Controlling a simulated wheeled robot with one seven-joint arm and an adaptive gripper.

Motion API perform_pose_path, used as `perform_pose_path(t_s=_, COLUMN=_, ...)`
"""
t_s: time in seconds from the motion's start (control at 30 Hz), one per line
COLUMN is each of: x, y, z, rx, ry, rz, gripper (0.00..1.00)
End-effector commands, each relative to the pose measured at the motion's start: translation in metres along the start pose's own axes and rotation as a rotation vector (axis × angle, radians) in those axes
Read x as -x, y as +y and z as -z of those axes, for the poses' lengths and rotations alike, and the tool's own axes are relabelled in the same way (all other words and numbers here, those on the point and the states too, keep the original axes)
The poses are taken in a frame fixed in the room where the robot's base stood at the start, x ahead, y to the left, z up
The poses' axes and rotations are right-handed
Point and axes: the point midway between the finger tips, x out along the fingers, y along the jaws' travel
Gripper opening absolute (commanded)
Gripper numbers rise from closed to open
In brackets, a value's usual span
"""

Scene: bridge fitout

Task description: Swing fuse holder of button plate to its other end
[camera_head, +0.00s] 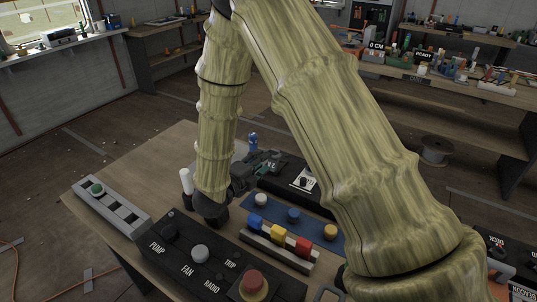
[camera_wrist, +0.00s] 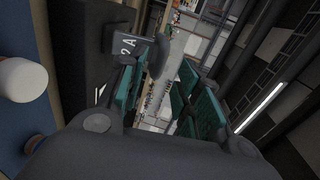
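A dark fuse holder marked 2A (camera_wrist: 125,45) shows at upper left in the wrist view, beside the tip of the left finger. In the head view it is small and dark (camera_head: 272,165), by my fingertips on a black plate (camera_head: 288,177) with a white label. I cannot tell whether a finger touches it, and its hinge is hidden. My gripper (camera_wrist: 165,85) has its teal pads apart, with a clear gap between them. In the head view my gripper (camera_head: 255,172) lies low and sideways over the table, pointing toward the plate.
A blue panel (camera_head: 325,232) with knobs and a rail of coloured blocks (camera_head: 278,245) stand near my gripper. A black PUMP/FAN/RADIO panel (camera_head: 185,258) with a red button is in front. A white post (camera_head: 186,181) and a blue-topped item (camera_head: 253,142) stand close by.

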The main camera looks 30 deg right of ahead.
Motion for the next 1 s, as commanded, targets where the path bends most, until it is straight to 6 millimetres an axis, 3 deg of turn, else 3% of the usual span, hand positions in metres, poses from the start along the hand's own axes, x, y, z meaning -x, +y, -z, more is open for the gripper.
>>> perform_pose_path(t_s=0.3, x=-0.042, y=-0.002, z=-0.001, rx=-0.001, ry=0.0, rz=0.0, gripper=0.34)
perform_pose_path(t_s=0.77, x=-0.053, y=0.0, z=0.0, rx=0.0, ry=0.0, rz=-0.001, gripper=0.34)
perform_pose_path(t_s=0.97, x=-0.053, y=0.0, z=0.0, rx=-0.001, ry=0.0, rz=0.0, gripper=0.01)
perform_pose_path(t_s=1.0, x=-0.053, y=0.0, z=0.0, rx=-0.001, ry=0.0, rz=0.0, gripper=0.0)
